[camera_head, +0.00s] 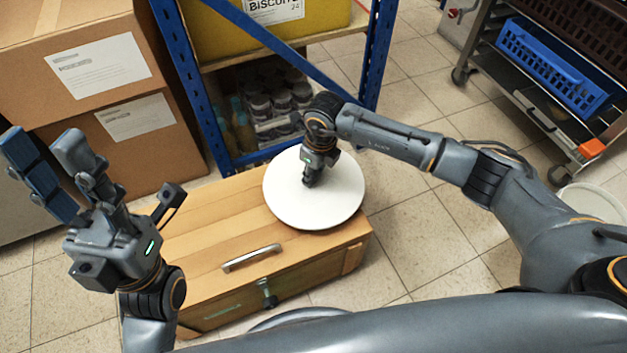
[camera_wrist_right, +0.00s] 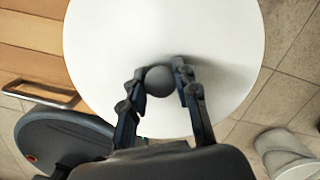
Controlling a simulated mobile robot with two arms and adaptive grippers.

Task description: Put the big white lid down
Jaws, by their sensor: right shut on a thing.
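The big white lid (camera_head: 325,207) is a flat round disc with a dark round knob (camera_wrist_right: 159,81) at its middle. My right gripper (camera_head: 310,182) is above the lid, its fingers shut on either side of the knob. In the right wrist view the lid (camera_wrist_right: 160,30) fills the upper middle. It lies over the right part of a wooden chest (camera_head: 190,237) and reaches past the chest's back right edge. I cannot tell whether it touches the chest top. My left gripper (camera_head: 42,150) is open and empty at the left, its fingers spread.
Cardboard boxes (camera_head: 150,165) stand at the back left. A blue-framed shelf (camera_head: 205,110) holds jars (camera_head: 270,105) low down behind the lid. The chest has a metal handle (camera_head: 252,258). A trolley with a blue crate (camera_head: 555,70) stands at the back right.

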